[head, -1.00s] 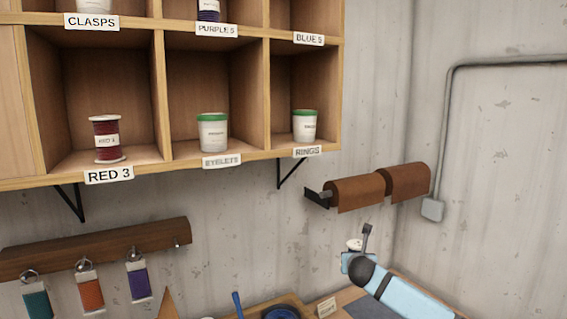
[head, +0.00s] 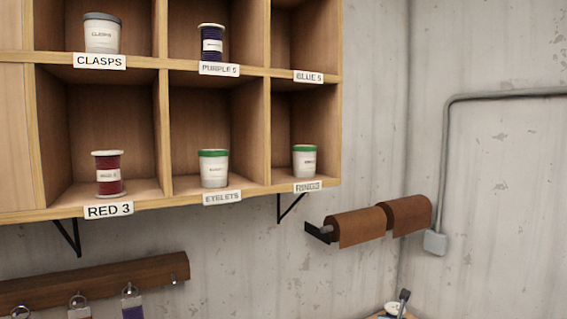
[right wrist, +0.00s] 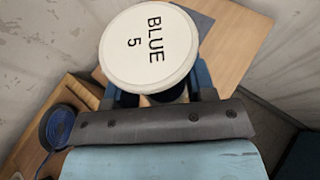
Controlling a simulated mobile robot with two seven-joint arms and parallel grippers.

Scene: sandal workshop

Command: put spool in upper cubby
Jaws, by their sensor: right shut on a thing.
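The spool (right wrist: 148,45) has a white round top marked BLUE 5 and fills the upper middle of the right wrist view. My right gripper (right wrist: 163,92) is shut on it, with blue fingers on both sides below the top flange. In the head view only the spool's pale top (head: 391,308) and a bit of my right gripper (head: 402,298) show at the bottom edge, well below the shelf. The upper cubby labelled BLUE 5 (head: 300,40) is at the top right of the shelf; its visible part is empty. My left gripper is out of view.
Neighbouring cubbies hold a purple spool (head: 211,43), a clasps tub (head: 101,34), a red spool (head: 108,173), an eyelets tub (head: 213,168) and a rings tub (head: 304,161). Brown rolls (head: 357,227) stick out on the wall right of the shelf. A blue coil (right wrist: 60,127) lies below.

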